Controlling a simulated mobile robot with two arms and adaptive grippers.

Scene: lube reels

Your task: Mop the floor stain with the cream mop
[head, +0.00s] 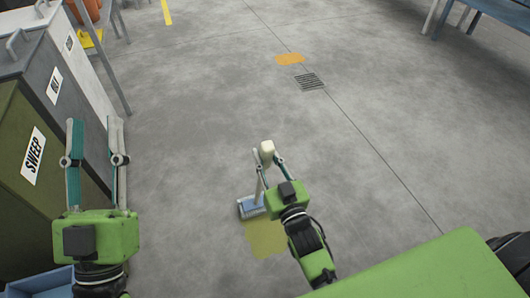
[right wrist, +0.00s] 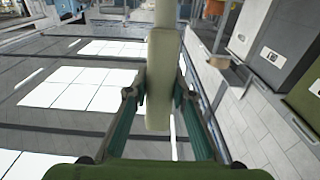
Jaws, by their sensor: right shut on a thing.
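The cream mop has a thick cream grip (head: 267,149) and a blue-grey head (head: 251,206). My right gripper (head: 271,164) is shut on the grip; the right wrist view shows the cream grip (right wrist: 161,75) between both fingers (right wrist: 157,95). The mop head appears low at the floor, at the upper edge of a yellow stain (head: 266,240). I cannot tell whether it presses on the floor. The stain lies beside my right forearm. An orange stain (head: 289,59) lies farther off. My left gripper (head: 96,140) is open and empty, fingers pointing up the picture.
Bins stand along the left, one green bin labelled SWEEP (head: 33,155). A floor drain (head: 310,81) lies beside the orange stain. A blue-grey bench (head: 497,12) stands at the upper right. The middle floor is clear. My green body part fills the lower right.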

